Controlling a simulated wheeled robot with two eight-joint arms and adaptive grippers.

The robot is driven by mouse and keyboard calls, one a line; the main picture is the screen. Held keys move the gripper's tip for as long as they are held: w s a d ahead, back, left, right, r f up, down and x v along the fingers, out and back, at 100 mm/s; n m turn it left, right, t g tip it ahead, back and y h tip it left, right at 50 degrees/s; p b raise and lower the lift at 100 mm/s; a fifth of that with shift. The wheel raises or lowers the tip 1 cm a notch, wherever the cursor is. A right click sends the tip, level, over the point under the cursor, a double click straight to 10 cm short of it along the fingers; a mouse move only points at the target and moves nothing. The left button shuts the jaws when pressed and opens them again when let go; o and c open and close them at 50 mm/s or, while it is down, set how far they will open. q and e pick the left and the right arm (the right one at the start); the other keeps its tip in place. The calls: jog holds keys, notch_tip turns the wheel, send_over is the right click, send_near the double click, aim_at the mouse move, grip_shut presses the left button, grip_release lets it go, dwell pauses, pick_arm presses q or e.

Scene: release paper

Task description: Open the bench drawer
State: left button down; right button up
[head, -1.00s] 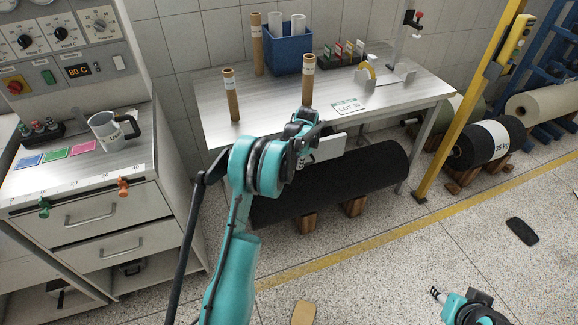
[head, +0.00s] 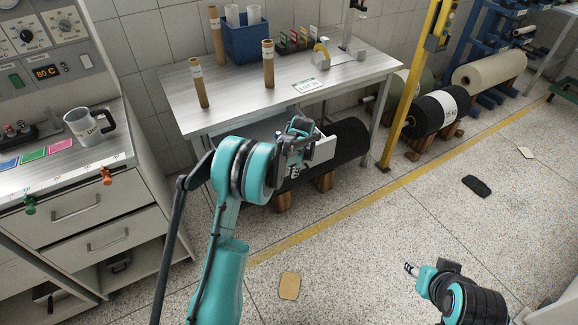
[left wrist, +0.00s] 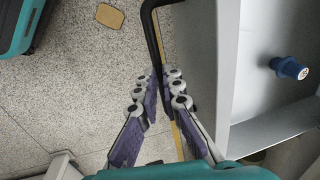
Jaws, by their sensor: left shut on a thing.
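The bench (head: 345,78) stands at the back middle in the head view. My left gripper (left wrist: 157,85) is shut on the black bar handle (left wrist: 152,28) along the drawer front. My right gripper (head: 411,269) is low at the right in the head view, away from the bench; its fingers are too small to read.
A cabinet (head: 85,215) with a mug (head: 88,127) stands at the left. Rolls (head: 440,110) and a yellow post (head: 410,85) stand right of the bench.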

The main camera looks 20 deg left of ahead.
pick_arm(q)
jog(key=shift+s+d+f, duration=0.1)
jog(key=shift+s+d, duration=0.1)
jog(key=shift+d, duration=0.05)
jog(key=c, duration=1.6)
grip_release()
jog(key=shift+w+a+f, duration=0.1)
jog(key=shift+r, duration=0.2)
notch_tip(320, 180, up, 12)
jog(key=s+d, duration=0.1)
jog(key=shift+s+d+f, duration=0.25)
jog(key=shift+d, duration=0.15)
